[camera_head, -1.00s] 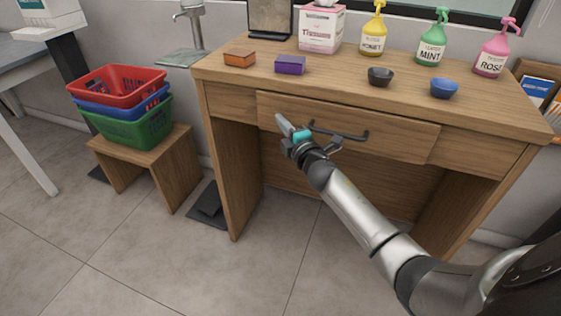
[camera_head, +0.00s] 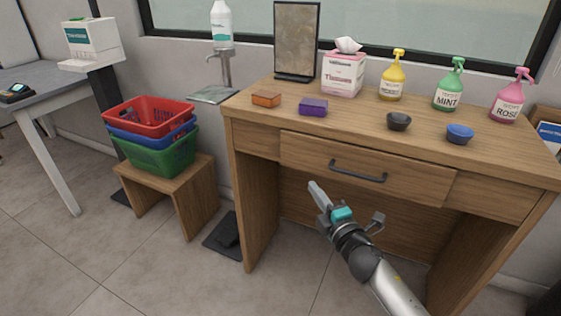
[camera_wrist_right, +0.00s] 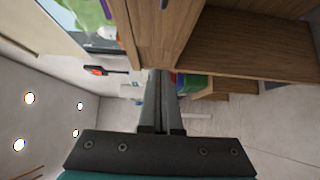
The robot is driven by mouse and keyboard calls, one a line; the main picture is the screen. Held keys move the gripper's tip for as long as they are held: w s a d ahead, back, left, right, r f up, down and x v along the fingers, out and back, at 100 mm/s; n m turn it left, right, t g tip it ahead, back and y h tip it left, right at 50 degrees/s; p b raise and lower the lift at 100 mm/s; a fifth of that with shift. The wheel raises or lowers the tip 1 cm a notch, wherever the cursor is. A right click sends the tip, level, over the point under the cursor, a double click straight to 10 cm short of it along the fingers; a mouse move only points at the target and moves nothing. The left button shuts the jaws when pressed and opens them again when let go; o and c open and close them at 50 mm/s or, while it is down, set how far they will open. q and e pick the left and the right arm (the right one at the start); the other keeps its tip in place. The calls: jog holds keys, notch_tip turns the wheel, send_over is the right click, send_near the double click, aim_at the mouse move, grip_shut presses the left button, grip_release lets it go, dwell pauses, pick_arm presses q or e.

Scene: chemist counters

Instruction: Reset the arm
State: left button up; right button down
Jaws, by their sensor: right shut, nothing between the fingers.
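My right gripper (camera_head: 317,190) is in front of the wooden desk, below and a little left of the dark drawer handle (camera_head: 357,175). It is apart from the handle. In the right wrist view the two fingers (camera_wrist_right: 161,75) lie together with nothing between them. The desk drawer (camera_head: 300,152) looks shut in the head view. My right arm comes in from the bottom right. My left gripper is not in view.
Stacked baskets (camera_head: 165,157) sit on a stool (camera_head: 190,190) at left. The floor in front is clear.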

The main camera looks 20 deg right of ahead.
jog(key=s+a+f+m+g+p, duration=0.1)
jog(key=s+f+m+g, duration=0.45)
jog(key=f, duration=0.85)
jog(key=s+a+f+m+g+p, duration=0.1)
jog(key=s+f+m+g, duration=0.2)
jog(key=s+f, duration=0.8)
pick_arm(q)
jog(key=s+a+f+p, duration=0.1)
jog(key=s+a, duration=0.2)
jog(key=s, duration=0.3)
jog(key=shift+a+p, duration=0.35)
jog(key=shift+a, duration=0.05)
pick_arm(e)
jog(key=s+a+f+m+g, duration=0.2)
jog(key=s+f+m+g, duration=0.1)
jog(key=s+f, duration=0.5)
jog(key=s+a+f+m+g, duration=0.3)
jog(key=s+f, duration=0.5)
jog(key=s, duration=0.6)
jog(key=shift+s+a+f+g+y, duration=0.25)
jog(key=shift+a+f+g+y, duration=0.1)
jog(key=shift+g, duration=0.2)
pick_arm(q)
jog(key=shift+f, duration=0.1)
